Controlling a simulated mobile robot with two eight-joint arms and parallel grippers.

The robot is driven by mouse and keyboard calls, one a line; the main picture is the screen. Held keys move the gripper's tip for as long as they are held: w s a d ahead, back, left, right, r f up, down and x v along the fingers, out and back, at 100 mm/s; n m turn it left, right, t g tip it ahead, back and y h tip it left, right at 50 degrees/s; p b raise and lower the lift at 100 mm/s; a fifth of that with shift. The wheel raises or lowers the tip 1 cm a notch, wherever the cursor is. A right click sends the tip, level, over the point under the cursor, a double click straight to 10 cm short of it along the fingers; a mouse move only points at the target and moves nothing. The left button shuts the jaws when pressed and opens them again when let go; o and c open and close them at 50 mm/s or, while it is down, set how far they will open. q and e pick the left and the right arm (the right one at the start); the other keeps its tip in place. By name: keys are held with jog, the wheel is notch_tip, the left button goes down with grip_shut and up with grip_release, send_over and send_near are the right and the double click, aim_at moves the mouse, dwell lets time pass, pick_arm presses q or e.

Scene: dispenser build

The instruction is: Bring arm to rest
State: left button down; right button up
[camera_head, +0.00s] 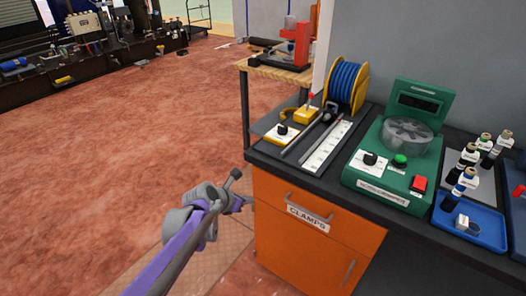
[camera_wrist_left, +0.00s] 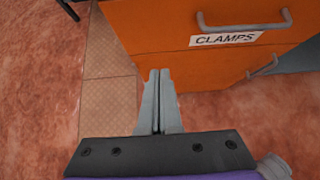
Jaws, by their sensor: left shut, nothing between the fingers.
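My left arm comes in from the lower left of the head view. Its gripper (camera_head: 236,174) is at the left side of the orange cabinet (camera_head: 285,244), below the bench top. In the left wrist view the two grey fingers of the left gripper (camera_wrist_left: 159,74) are together and empty. They point toward the orange cabinet (camera_wrist_left: 170,45) and the floor beside it. The drawer marked CLAMPS (camera_head: 308,217) is closed, and its handle (camera_wrist_left: 245,20) shows in the left wrist view. I cannot tell the exact gap between fingers and cabinet. My right gripper is not in view.
The dark bench top (camera_head: 262,151) carries a green machine (camera_head: 405,143), a blue hose reel (camera_head: 345,85), and a blue tray (camera_head: 472,222) with bottles nearby. A wooden stand (camera_head: 275,68) is behind. Open reddish floor (camera_head: 110,150) lies to the left.

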pick_arm(q)
jog(key=s+a+f+m+g+y, duration=0.1)
jog(key=s+a+f+m+y, duration=0.1)
jog(key=s+m, duration=0.9)
jog(key=s+a+f+m+g+y, duration=0.1)
jog(key=s+a+m, duration=0.2)
jog(key=s+m, duration=0.75)
jog(key=s+a+f+m+g+y, duration=0.1)
jog(key=s+a+f+m+y, duration=0.1)
jog(key=s+m, duration=0.9)
notch_tip(320, 180, up, 17)
jog(key=n+p, duration=0.2)
jog(key=p, duration=1.2)
jog(key=shift+a+n+p, duration=0.15)
jog(key=shift+n+p, duration=0.2)
jog(key=shift+p, duration=0.05)
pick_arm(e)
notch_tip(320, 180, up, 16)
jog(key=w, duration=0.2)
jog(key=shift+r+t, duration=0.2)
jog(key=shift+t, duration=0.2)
pick_arm(q)
jog(key=shift+s, duration=0.3)
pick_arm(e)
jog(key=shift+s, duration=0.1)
pick_arm(q)
jog(key=shift+w, duration=0.1)
